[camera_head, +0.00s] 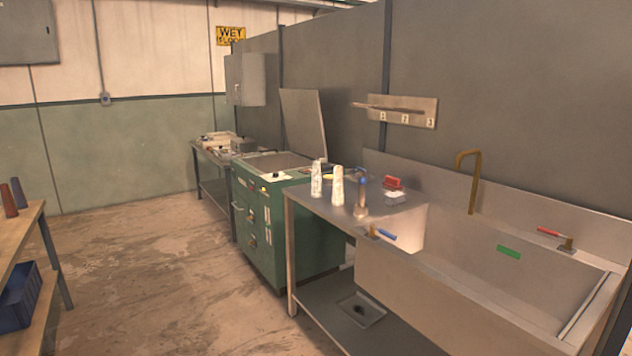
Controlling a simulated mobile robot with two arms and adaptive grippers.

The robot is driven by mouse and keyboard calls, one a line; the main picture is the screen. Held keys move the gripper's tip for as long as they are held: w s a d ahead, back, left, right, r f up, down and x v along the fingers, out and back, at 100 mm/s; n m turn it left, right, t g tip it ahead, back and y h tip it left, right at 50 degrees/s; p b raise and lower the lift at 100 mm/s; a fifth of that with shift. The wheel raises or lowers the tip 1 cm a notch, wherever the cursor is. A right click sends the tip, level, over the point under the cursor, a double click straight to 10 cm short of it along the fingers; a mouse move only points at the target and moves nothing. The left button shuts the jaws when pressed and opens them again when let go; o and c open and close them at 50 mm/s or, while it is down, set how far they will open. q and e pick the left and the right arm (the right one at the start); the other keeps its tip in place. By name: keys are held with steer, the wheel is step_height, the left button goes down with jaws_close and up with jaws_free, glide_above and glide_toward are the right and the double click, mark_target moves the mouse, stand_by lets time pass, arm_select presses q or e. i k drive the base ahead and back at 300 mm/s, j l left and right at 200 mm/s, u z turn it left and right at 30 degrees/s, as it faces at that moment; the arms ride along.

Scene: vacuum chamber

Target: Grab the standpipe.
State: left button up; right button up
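No part is labelled as the standpipe, so I cannot tell for sure which thing it is. A bent brass-coloured pipe (474,182) rises upright at the back of the large metal sink (410,283). A slim tan upright piece with a blue top (361,200) stands on the metal counter left of the basin. A long thin rod (388,107) lies along the wall board marked 1, 2, 3. Neither of my grippers is in view, and nothing is held in sight.
Two whitish bottles (338,186) and a red-handled item (393,183) stand on the counter. A blue-handled lever (384,233) and a red-handled lever (550,232) sit on the sink. A green cabinet (268,225) adjoins the counter. Open floor (150,270) lies left, beside a wooden table (15,245).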

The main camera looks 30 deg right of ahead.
mark_target(362, 174)
steer(key=i+z, duration=0.1)
steer(key=z, duration=1.8)
steer(key=i+j+z, duration=0.45)
steer(key=j, duration=0.2)
steer(key=i+j+z, duration=0.45)
steer(key=j, duration=0.35)
